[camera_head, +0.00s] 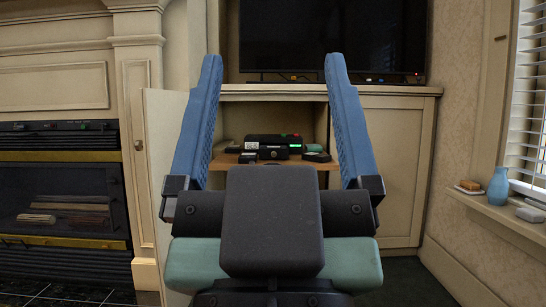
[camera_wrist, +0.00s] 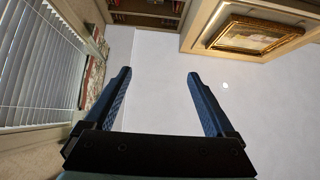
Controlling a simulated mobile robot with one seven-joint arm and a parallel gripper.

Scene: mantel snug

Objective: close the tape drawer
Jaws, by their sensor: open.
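My gripper (camera_head: 272,62) stands upright in front of the cabinet in the head view, with its two blue fingers wide apart and nothing between them. The wrist view also shows the gripper (camera_wrist: 158,74) open and empty against the pale ceiling. Between and behind the fingers is an open cabinet bay. A black tape device (camera_head: 274,141) with a green lit display sits on its brown shelf (camera_head: 223,160). I cannot clearly make out the tape drawer or how far it is open. My gripper hides the lower part of the bay.
A cabinet door (camera_head: 160,128) stands open at the left of the bay, and a closed door (camera_head: 385,150) is at the right. A TV (camera_head: 330,38) stands above. A fireplace (camera_head: 65,195) is far left. A blue vase (camera_head: 499,187) stands on the right sill.

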